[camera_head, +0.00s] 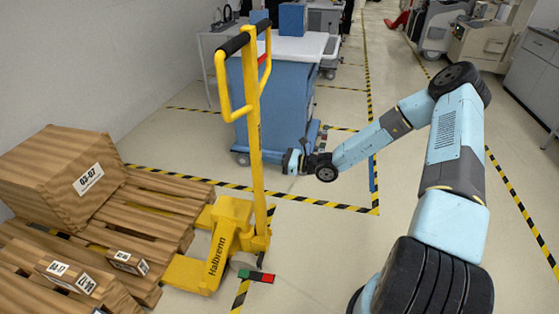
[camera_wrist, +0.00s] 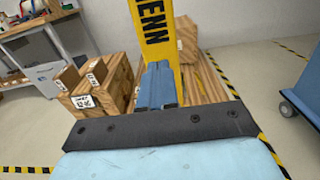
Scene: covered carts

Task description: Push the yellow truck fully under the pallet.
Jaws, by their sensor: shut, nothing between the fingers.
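The yellow truck (camera_head: 217,258) stands upright at centre left, with a tall mast and a black-gripped handle. Its two forks point left; their near ends show outside the wooden pallet (camera_head: 150,215), and their tips are hidden at it. In the wrist view the truck's lettered yellow mast (camera_wrist: 157,28) rises just beyond my fingers. My gripper (camera_head: 291,162) is shut and empty, right of the mast in the head view. Its blue closed fingers (camera_wrist: 158,85) overlap the lower mast in the wrist view; I cannot tell whether they touch it.
A large box (camera_head: 75,170) and small boxes (camera_head: 127,262) sit on the pallets. A blue cart (camera_head: 275,105) stands behind the truck. A red-and-green bar (camera_head: 256,276) is beside the truck's base. Striped tape marks the floor; the right aisle is clear.

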